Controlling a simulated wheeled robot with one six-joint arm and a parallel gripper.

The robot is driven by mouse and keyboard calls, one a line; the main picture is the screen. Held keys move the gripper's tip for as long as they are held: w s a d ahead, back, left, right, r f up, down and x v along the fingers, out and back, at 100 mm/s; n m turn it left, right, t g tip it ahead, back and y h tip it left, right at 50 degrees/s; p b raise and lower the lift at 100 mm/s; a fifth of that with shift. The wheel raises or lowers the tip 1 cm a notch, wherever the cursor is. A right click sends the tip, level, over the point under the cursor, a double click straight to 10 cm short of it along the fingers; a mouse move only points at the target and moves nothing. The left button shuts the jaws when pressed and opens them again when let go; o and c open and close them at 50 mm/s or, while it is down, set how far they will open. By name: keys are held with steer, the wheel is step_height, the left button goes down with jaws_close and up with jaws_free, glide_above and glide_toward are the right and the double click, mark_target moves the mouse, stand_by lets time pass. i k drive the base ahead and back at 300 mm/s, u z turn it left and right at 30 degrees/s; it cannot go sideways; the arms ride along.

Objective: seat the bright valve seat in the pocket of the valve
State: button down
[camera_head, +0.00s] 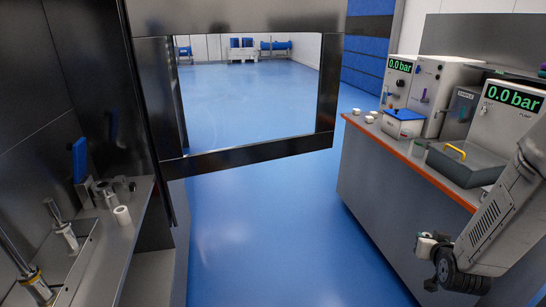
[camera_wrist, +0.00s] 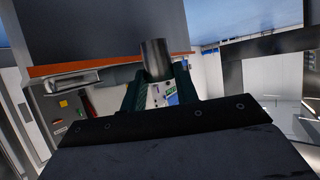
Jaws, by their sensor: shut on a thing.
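My gripper (camera_head: 428,264) is at the lower right in the head view, in front of the right-hand bench and clear of its top. In the wrist view my gripper (camera_wrist: 159,80) is shut on a plain grey metal cylinder (camera_wrist: 155,56), which stands up between the dark green fingers. It looks like the valve seat; its far end is hidden. A fitting with a blue lever (camera_head: 80,160) stands on the left-hand shelf and may be the valve. Its pocket cannot be made out.
The right bench (camera_head: 420,164) carries gauge boxes reading 0.0 bar (camera_head: 512,97), a blue-lidded box (camera_head: 403,122), small white rings (camera_head: 369,119) and a grey tub (camera_head: 464,172) with a yellow handle. Upright rods (camera_head: 60,230) stand at left. A dark frame (camera_head: 250,160) spans ahead; blue floor lies between.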

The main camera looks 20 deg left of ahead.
mark_target(107, 189)
steer(key=z, duration=0.05)
steer(key=i, duration=0.8)
steer(key=u, duration=0.8)
steer(key=i, duration=0.8)
steer(key=u, duration=0.8)
